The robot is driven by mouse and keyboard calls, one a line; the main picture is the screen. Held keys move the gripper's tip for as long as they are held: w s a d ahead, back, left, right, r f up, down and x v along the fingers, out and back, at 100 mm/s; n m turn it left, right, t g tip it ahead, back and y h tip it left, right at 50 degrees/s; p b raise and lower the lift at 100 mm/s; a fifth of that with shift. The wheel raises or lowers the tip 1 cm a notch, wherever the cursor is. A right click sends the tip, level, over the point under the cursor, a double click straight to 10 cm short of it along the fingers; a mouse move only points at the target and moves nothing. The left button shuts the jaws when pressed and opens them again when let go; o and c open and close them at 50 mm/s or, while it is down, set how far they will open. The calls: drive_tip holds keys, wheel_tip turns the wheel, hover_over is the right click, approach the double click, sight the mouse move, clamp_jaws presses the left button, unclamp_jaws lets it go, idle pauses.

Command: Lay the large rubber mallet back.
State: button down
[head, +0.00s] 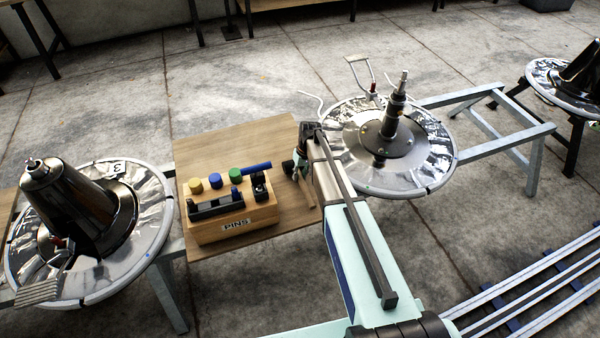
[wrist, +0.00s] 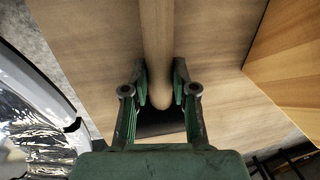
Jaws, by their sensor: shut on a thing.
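My gripper (wrist: 160,95) is shut on the wooden handle (wrist: 158,45) of the mallet, with a finger on each side near its rounded end. In the head view my gripper (head: 297,170) is over the right part of the wooden board (head: 215,150), partly covered by my arm. A short length of the pale handle (head: 308,194) shows beside it. The mallet's head cannot be made out in either view. I cannot tell whether the mallet touches the board.
A wooden PINS block (head: 205,232) with yellow, blue and green knobs stands left of my gripper. A round metal-covered disc with a spindle (head: 440,150) is close on the right. Another disc with a dark cone (head: 150,235) is at far left. The board's back is clear.

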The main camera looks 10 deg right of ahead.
drive_tip(key=shift+f, duration=0.2)
drive_tip(key=c, duration=0.8)
unclamp_jaws()
drive_tip(key=shift+c, duration=0.2)
wheel_tip(320, 180, up, 12)
drive_tip(key=d, duration=0.2)
drive_tip(key=shift+w, duration=0.2)
drive_tip(key=shift+f, duration=0.1)
